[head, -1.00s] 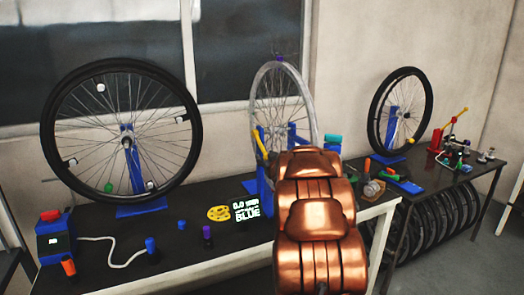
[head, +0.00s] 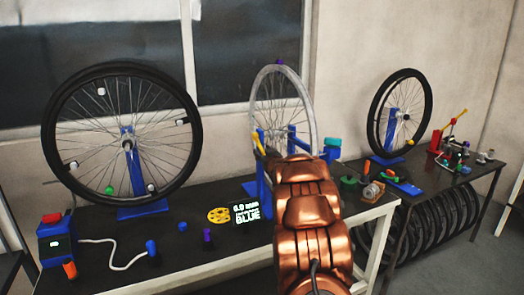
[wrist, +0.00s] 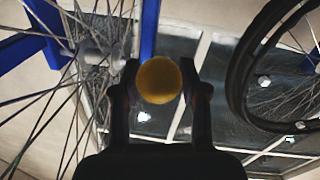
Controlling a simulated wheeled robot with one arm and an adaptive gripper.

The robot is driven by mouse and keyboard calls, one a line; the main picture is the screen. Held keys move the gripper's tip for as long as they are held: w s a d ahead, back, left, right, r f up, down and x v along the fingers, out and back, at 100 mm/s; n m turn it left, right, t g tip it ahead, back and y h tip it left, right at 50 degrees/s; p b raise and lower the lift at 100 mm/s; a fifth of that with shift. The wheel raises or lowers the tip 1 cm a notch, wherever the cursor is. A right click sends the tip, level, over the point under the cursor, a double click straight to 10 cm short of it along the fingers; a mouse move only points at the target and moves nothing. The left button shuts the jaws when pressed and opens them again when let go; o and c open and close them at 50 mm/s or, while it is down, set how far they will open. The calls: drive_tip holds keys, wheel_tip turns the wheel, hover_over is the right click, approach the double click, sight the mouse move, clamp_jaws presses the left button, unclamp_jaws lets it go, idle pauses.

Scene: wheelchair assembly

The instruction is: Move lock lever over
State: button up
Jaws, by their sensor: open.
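A yellow lever (head: 258,142) stands at the blue truing stand (head: 264,190) that holds the silver-rimmed wheel (head: 281,82). I take it to be the lock lever. In the wrist view a round yellow end (wrist: 158,80) shows between the fingertips of my gripper (wrist: 157,94), with the blue upright behind it. My gripper is open, with one finger on each side of the yellow end. I cannot tell whether either finger touches it. In the head view my copper arm hides the gripper and part of the stand.
A black-tyred wheel (head: 122,135) stands on the left of the dark bench (head: 190,263); another (head: 399,112) stands farther right. A small display (head: 246,212), a yellow disc (head: 218,215) and knobs lie between. A blue box (head: 56,240) with a white cable stands at left.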

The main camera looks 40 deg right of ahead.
drive_tip(key=shift+x, duration=0.75)
clamp_jaws()
